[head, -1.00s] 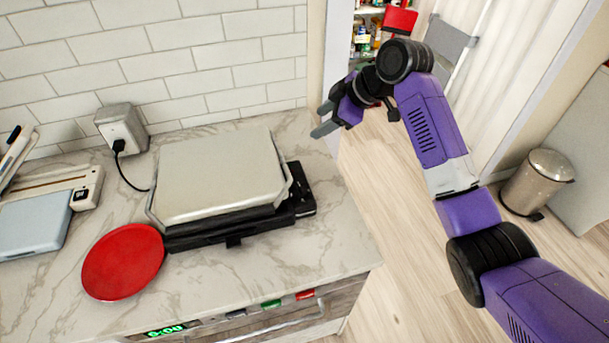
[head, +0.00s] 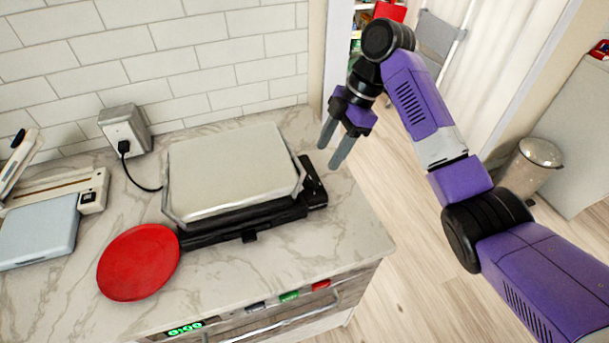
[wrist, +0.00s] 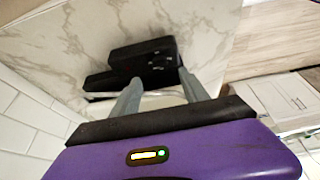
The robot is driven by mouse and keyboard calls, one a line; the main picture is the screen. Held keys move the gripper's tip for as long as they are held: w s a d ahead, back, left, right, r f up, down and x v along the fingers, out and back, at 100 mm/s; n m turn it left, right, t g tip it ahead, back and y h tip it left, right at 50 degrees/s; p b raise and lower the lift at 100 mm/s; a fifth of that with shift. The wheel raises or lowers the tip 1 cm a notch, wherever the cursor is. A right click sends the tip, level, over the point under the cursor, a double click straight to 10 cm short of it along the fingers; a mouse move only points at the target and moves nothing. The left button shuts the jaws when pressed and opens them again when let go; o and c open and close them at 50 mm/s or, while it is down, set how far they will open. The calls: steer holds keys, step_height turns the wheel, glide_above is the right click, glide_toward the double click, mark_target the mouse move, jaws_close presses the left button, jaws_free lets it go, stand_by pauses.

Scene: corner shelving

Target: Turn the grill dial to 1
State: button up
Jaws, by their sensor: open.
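The grill (head: 232,170) stands on the marble counter with its pale lid closed over a black base. Its black side panel (head: 315,184) is at the grill's right end. In the wrist view a black part of the grill (wrist: 127,57) bears small pale marks; I cannot make out the dial or its setting. My gripper (head: 330,156) is open and empty, just right of and above the grill's right end, with its fingers pointing down. In the wrist view its fingertips (wrist: 160,78) are close to the black part; I cannot tell contact.
A red plate (head: 138,262) lies at the grill's front left. A power cord (head: 138,180) runs from the grill to the wall outlet (head: 125,131). A pale blue device (head: 38,232) is at the far left. The counter (head: 345,235) is clear at front right.

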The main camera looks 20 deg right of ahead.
mark_target(313, 180)
steer(key=b+x, duration=0.1)
steer(key=x, duration=0.4)
steer(key=shift+a+f, duration=0.2)
steer(key=shift+a, duration=0.05)
steer(key=shift+x, duration=1.2)
steer(key=shift+c, duration=0.4)
jaws_close()
